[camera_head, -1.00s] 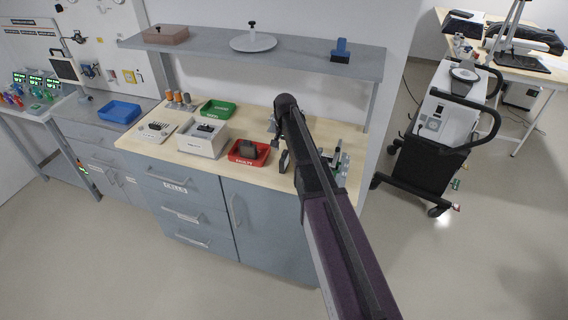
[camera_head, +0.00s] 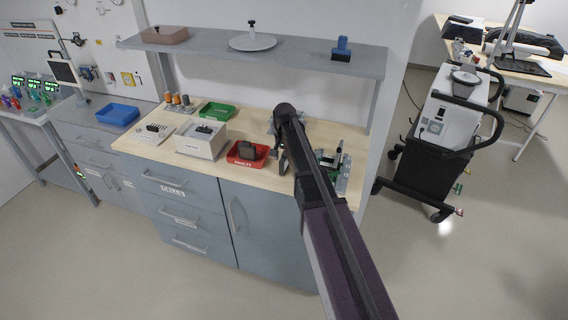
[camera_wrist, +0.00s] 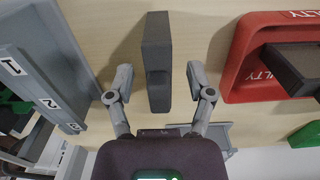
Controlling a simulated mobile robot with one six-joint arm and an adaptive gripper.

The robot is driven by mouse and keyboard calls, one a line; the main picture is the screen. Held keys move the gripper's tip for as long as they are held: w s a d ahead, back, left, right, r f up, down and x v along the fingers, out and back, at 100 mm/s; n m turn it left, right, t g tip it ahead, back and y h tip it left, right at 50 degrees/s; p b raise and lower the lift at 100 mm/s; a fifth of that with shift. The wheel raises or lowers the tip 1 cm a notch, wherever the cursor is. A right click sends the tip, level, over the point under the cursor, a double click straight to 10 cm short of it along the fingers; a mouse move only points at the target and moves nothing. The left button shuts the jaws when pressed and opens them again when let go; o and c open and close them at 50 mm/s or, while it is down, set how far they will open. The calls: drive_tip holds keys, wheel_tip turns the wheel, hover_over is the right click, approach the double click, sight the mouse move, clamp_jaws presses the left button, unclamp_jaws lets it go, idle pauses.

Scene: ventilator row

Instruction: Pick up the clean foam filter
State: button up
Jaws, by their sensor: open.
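My gripper (camera_wrist: 159,82) is open, with one finger to either side of the block and a visible gap on both sides. In the head view, my gripper (camera_head: 282,155) is low over the bench, right of the red tray. My arm partly hides that spot, and I cannot clearly make out the block there.
A red tray (camera_head: 233,160) marked FAULTY holds another dark block (camera_wrist: 297,65). A grey rack (camera_wrist: 40,75) with numbered labels stands on the other side. A white box (camera_head: 200,147) and green tray (camera_head: 217,111) are farther left. A shelf (camera_head: 290,60) overhangs the bench.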

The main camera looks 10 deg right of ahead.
clamp_jaws()
drive_tip(key=shift+r, duration=0.15)
idle(0.4)
wheel_tip(320, 180, up, 3)
drive_tip(key=p, duration=0.3)
drive_tip(key=shift+r+p, duration=0.2)
drive_tip(key=shift+p, duration=0.2)
drive_tip(key=s+r+p, duration=0.1)
drive_tip(key=s, duration=1.5)
drive_tip(key=shift+r, duration=0.15)
drive_tip(key=shift+a, duration=0.15)
